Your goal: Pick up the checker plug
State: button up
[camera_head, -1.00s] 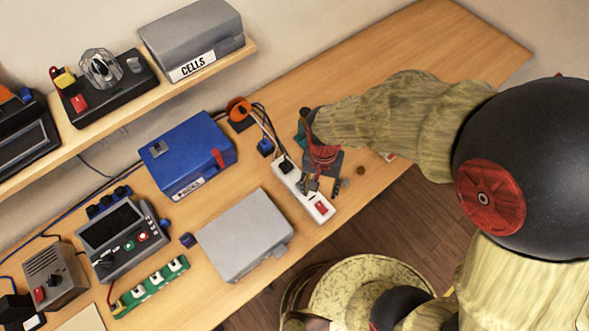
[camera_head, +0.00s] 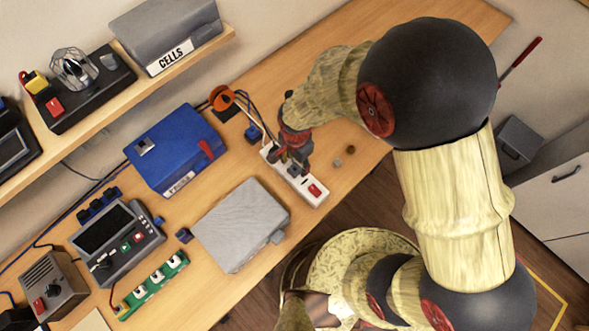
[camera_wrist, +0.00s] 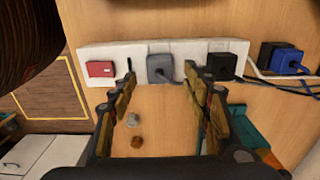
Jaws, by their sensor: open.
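A white power strip (camera_wrist: 205,50) lies on the bench, with a grey plug (camera_wrist: 160,68) and a black plug (camera_wrist: 226,65) seated in it. No label shows which plug is the checker plug. My gripper (camera_wrist: 160,80) is open, its fingers on either side of the grey plug in the wrist view, with a gap on each side. I cannot tell whether the fingertips reach down to its sides. In the head view my gripper (camera_head: 295,160) is over the power strip (camera_head: 312,198) and hides much of the plugs.
A blue plug (camera_wrist: 288,60) sits beside the strip's plug end. A red switch (camera_wrist: 100,68) is at its other end. A grey case (camera_head: 240,225) and a blue box (camera_head: 175,150) stand left of the strip. Two small round bits (camera_wrist: 134,130) lie nearby on clear bench.

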notch_tip(320, 180, down, 2)
jog(key=c, duration=0.3)
jog(key=c, duration=0.8)
jog(key=shift+c, duration=0.7)
